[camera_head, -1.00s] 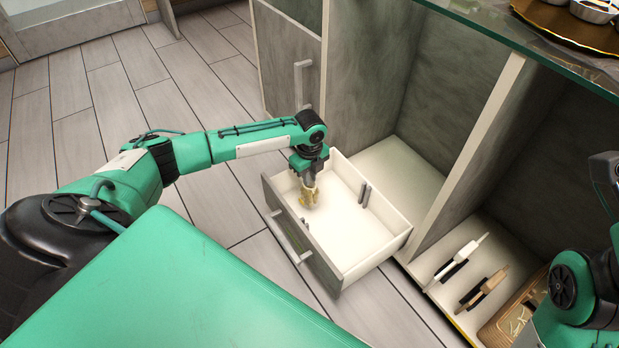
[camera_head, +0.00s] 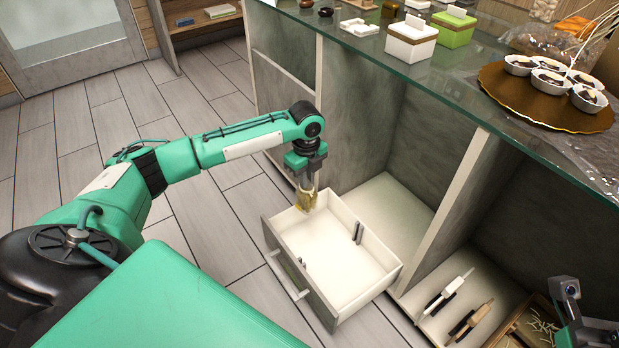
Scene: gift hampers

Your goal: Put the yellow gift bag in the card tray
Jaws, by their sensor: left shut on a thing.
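My left gripper (camera_head: 307,183) is shut on the yellow gift bag (camera_head: 305,201). It holds the bag upright over the far left corner of the pulled-out drawer (camera_head: 346,281). The gripper hides the bag's upper part. A small shallow white tray (camera_head: 359,28), which may be the card tray, lies on the glass counter top at the back. Part of my right arm shows at the lower right; its gripper is out of view.
The glass counter (camera_head: 437,98) bears a white box (camera_head: 411,45), a green box (camera_head: 454,30) and a gold platter (camera_head: 543,97) of small cups. Two handled tools and a wooden crate (camera_head: 531,327) lie on the low shelf. Floor is free at left.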

